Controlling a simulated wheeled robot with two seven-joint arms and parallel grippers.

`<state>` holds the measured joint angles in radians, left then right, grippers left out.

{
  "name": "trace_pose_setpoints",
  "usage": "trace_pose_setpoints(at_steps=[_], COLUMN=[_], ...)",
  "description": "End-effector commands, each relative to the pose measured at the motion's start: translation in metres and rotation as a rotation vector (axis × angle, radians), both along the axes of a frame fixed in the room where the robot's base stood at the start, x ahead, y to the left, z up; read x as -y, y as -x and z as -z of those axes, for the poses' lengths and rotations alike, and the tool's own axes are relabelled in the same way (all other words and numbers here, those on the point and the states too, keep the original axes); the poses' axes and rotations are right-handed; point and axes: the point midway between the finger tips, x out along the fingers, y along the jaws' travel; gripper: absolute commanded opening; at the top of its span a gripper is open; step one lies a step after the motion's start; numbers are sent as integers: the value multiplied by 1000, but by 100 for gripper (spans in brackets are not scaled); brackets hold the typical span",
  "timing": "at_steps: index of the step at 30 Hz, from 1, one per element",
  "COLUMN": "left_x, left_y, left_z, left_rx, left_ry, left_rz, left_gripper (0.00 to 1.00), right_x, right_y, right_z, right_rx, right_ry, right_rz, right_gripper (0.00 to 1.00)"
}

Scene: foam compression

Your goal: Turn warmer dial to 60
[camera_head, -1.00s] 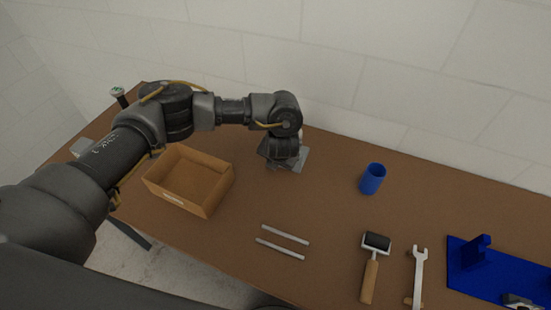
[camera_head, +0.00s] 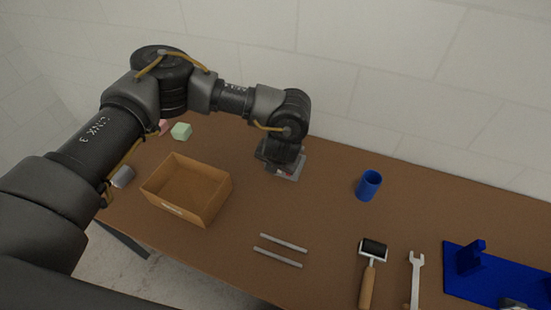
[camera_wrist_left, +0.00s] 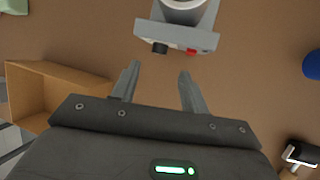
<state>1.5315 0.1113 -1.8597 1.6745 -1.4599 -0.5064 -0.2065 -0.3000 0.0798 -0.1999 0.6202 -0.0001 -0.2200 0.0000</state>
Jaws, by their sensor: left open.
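The warmer is a grey box (camera_wrist_left: 178,38) at the top of the left wrist view, with a round light top partly cut off by the frame edge. Its front face carries a black dial (camera_wrist_left: 160,48) and a red part (camera_wrist_left: 191,51) to the right of it. I cannot read any setting. In the head view the warmer (camera_head: 292,171) is mostly hidden behind my left gripper. My left gripper (camera_wrist_left: 159,75) is open and empty, its fingertips just short of the front face and apart from the dial. My right gripper is not in view.
An open cardboard box (camera_head: 187,190) stands left of the warmer. A green block (camera_head: 181,131) is behind it. A blue cup (camera_head: 369,185) stands to the right. Two rods (camera_head: 280,251), a roller (camera_head: 370,270), a wrench (camera_head: 416,280) and a blue fixture (camera_head: 490,272) lie nearer.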

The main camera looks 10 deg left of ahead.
Motion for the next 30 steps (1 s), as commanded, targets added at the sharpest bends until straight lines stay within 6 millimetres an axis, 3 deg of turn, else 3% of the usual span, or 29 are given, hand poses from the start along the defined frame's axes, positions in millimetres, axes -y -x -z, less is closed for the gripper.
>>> trace_pose_setpoints(at_steps=[9, 30], left_x=[5, 5], left_y=[16, 17], left_z=[-31, -33], left_rx=[-1, -1], left_ry=[-2, -2], left_rz=[0, -1], left_gripper=[45, 45], right_x=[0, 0], right_y=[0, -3], right_z=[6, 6], right_rx=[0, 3], right_ry=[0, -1], right_rz=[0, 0], right_gripper=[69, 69])
